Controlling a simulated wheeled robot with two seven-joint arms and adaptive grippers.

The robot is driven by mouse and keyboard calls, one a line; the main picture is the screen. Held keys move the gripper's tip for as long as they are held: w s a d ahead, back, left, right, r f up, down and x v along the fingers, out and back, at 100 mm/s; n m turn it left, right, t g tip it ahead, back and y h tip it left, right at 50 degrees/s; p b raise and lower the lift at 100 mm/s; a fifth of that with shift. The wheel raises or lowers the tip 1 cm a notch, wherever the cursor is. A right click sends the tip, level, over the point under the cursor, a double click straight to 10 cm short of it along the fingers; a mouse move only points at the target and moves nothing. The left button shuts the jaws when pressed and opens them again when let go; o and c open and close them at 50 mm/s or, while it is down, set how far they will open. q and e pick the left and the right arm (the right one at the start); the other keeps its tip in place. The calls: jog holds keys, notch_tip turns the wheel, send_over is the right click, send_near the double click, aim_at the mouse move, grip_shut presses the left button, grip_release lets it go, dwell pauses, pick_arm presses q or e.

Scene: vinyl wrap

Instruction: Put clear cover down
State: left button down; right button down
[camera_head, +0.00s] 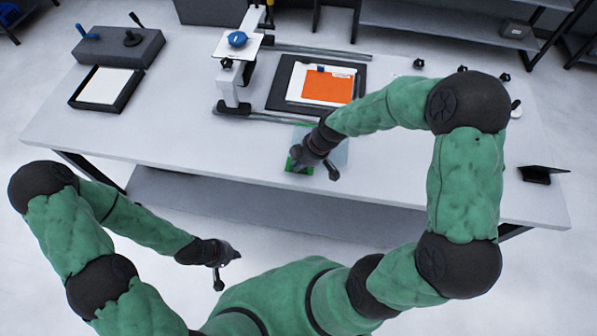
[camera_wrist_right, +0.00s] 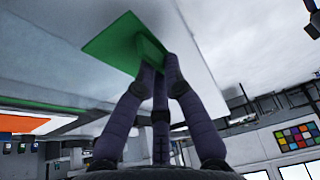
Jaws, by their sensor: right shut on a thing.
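The clear cover (camera_head: 341,150) shows as a faint bluish translucent sheet at the table's front edge in the head view, with a green part (camera_head: 295,165) at its left. My right gripper (camera_head: 303,160) is over it, and its fingers hide part of it. In the right wrist view the fingers (camera_wrist_right: 156,68) are closed on a raised green tab (camera_wrist_right: 150,50) of a flat green piece (camera_wrist_right: 112,42). How high the cover is above the table cannot be told. My left gripper (camera_head: 228,259) hangs in front of the table, apart from everything; its fingers are too small to read.
An orange sheet (camera_head: 328,88) on a white board lies in a black frame (camera_head: 275,97) behind the right gripper. A press stand with a blue knob (camera_head: 237,39) is left of it. A black-edged tray (camera_head: 78,101) is far left. A black stand (camera_head: 541,174) is far right.

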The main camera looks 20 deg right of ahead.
aim_at(299, 172)
jog(key=f, duration=0.3)
jog(key=shift+s+a+f+b, duration=0.15)
jog(key=shift+s+f+b, duration=0.05)
jog(key=shift+s+b, duration=0.2)
jog(key=shift+w+f, duration=0.15)
jog(key=shift+f, duration=0.05)
jog(key=shift+f, duration=0.1)
jog(key=c, duration=1.3)
grip_release()
jog(key=shift+c, duration=0.2)
